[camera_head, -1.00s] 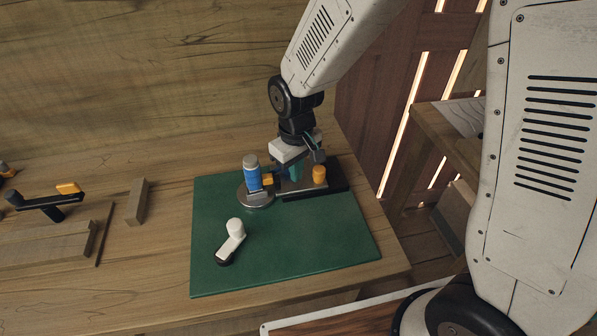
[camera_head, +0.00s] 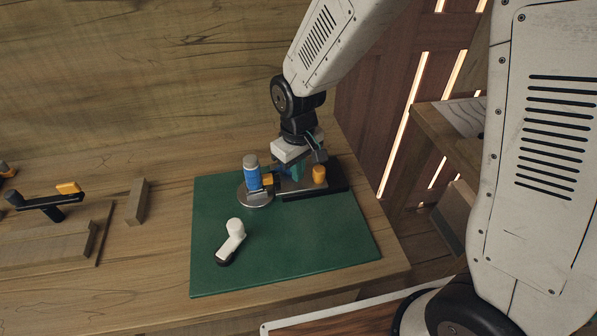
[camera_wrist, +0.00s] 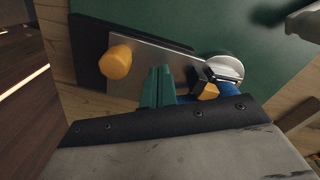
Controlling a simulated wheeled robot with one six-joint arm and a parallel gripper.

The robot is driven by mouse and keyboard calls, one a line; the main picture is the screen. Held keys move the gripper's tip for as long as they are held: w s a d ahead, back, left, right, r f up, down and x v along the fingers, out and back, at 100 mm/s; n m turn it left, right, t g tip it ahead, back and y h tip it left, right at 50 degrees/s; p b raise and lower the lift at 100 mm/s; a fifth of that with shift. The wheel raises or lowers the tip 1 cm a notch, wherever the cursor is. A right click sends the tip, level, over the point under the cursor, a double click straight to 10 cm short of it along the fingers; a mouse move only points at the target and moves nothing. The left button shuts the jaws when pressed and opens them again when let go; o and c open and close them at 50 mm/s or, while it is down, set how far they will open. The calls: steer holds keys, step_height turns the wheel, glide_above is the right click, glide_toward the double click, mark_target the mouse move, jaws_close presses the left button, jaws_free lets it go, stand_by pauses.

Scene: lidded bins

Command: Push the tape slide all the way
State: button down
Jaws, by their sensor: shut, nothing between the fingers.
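The tape slide seems to be the dark base with a grey metal plate (camera_wrist: 140,52) on the green mat, also in the head view (camera_head: 295,190). An orange knob (camera_head: 319,174) stands on its right part; it shows large in the wrist view (camera_wrist: 116,61). At the plate's other end are a small orange block (camera_head: 267,179), a blue cylinder with a grey top (camera_head: 252,176) and a round metal disc (camera_head: 255,200). My gripper (camera_wrist: 158,72), with green fingers, is shut and empty over the plate, between knob and orange block. Whether the fingertips touch anything is hidden.
A black lever with an orange end (camera_head: 45,200) and wooden blocks (camera_head: 138,202) stand left. The table edge is at right.

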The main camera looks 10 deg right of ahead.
mark_target(321, 168)
steer(key=shift+d, duration=3.65)
steer(key=shift+a, duration=0.8)
steer(key=shift+r, duration=3.5)
steer(key=s+d+r+m, duration=0.2)
steer(key=s+d+r, duration=0.1)
steer(key=s, duration=0.4)
steer(key=s+d+r+m+t, duration=0.1)
steer(key=s+d+r+m, duration=0.1)
steer(key=s+r, duration=0.4)
steer(key=s+d+r+m, duration=0.2)
steer(key=s+d+r, duration=0.3)
steer(key=s, duration=0.3)
steer(key=shift+s, duration=0.35)
